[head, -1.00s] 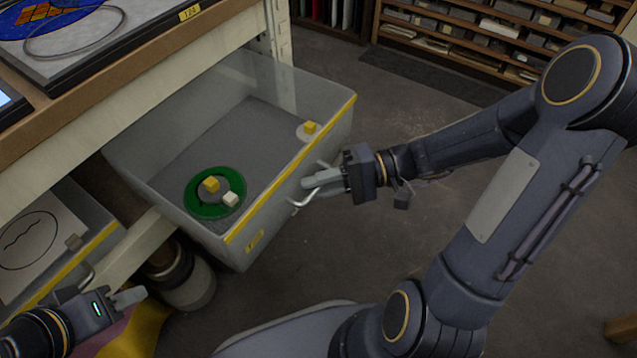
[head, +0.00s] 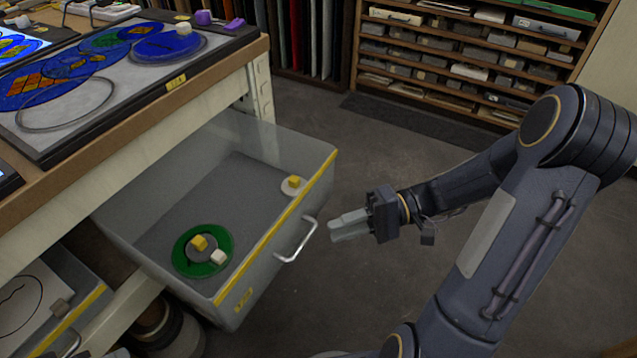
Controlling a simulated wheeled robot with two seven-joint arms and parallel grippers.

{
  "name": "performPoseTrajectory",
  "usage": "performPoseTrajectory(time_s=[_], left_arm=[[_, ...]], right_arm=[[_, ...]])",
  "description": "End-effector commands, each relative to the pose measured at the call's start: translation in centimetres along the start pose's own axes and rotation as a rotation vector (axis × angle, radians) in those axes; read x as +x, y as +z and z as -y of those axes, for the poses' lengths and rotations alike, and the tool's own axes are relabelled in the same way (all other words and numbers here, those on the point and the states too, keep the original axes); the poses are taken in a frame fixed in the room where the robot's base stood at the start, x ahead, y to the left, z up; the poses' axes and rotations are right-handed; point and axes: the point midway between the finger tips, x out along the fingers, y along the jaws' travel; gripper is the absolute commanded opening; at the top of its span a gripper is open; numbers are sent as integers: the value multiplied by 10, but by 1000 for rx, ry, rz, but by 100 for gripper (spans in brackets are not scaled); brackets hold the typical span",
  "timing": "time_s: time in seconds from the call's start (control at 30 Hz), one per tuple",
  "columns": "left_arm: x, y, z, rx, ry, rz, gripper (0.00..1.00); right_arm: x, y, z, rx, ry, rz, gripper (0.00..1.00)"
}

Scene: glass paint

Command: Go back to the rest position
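My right gripper (head: 348,226) is in the head view, to the right of the open drawer (head: 290,220). It is apart from the drawer's handle (head: 298,240), with a small gap of floor between them. Its fingers lie close together and look empty; how far apart they are is hard to tell from this angle. My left gripper is not clearly visible; only a dark bit of my arm shows at the bottom left edge. The drawer holds a green disc (head: 183,262) with a grey piece, a yellow block and a white block on it, and a small pale disc (head: 302,190) with a yellow block.
The workbench (head: 150,130) with stained-glass panels stands at upper left. A lower drawer (head: 85,305) is at bottom left, near a round container (head: 175,335). A shelf unit (head: 470,60) stands at the back. The floor (head: 390,150) between is clear.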

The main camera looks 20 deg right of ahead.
Motion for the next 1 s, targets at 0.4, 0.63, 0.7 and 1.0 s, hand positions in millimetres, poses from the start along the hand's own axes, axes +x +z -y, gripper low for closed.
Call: performPoseTrajectory(time_s=[0.4,0.63,0.7,1.0], left_arm=[[0,0,0,0,0,0,36],[0,0,0,0,0,0,36],[0,0,0,0,0,0,36],[0,0,0,0,0,0,36]], right_arm=[[18,42,15,-40,286,67,20],[18,89,13,-166,716,-34,20],[14,95,12,-212,794,-94,20],[-3,104,18,-388,954,-350,20]])
